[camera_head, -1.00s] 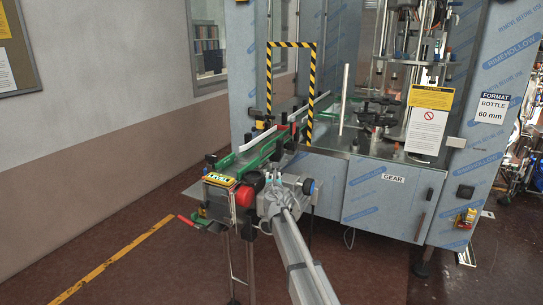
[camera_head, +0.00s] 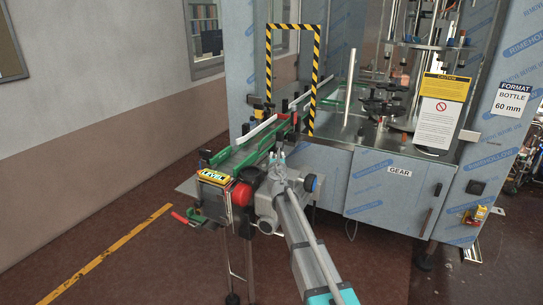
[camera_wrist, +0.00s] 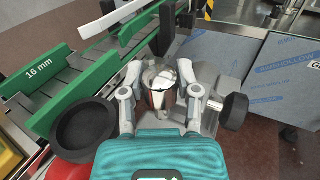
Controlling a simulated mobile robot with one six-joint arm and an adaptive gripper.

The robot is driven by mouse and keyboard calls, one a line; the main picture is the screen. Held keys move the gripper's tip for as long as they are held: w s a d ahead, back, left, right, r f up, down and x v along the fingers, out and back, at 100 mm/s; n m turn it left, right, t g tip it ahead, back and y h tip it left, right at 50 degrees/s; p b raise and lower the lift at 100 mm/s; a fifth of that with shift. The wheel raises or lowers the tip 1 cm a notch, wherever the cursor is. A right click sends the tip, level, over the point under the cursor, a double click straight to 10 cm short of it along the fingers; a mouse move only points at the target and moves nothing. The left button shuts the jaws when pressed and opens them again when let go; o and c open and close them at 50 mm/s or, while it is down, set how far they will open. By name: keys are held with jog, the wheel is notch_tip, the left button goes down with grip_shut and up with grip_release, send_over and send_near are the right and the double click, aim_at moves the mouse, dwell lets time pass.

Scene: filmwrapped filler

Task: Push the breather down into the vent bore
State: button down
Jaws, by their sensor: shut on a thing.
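In the wrist view, the breather (camera_wrist: 160,88) is a shiny metal cylinder with a coppery lower side. My gripper (camera_wrist: 162,76) is shut on it, with one grey finger on each side. The breather is over the grey motor and gear housing at the conveyor's end. The vent bore is not visible, and I cannot tell whether the breather touches or enters it. In the head view, my gripper (camera_head: 279,168) is small above that housing (camera_head: 266,205), and the breather cannot be made out clearly there.
A green-railed conveyor (camera_wrist: 75,95) with a "16 mm" label runs beside the housing. A black round cup-like part (camera_wrist: 84,128) and a black knob (camera_wrist: 234,112) flank my gripper. A red round button (camera_head: 241,194) and the wrapped machine cabinet (camera_head: 385,190) are close by.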

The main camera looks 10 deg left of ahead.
jog(key=shift+a, duration=0.35)
jog(key=shift+s+a, duration=0.15)
jog(key=shift+f+b, duration=4.7)
jog(key=shift+b, duration=0.05)
jog(key=shift+f+b, duration=0.3)
jog(key=shift+b, duration=0.05)
jog(key=shift+c, duration=1.3)
grip_release()
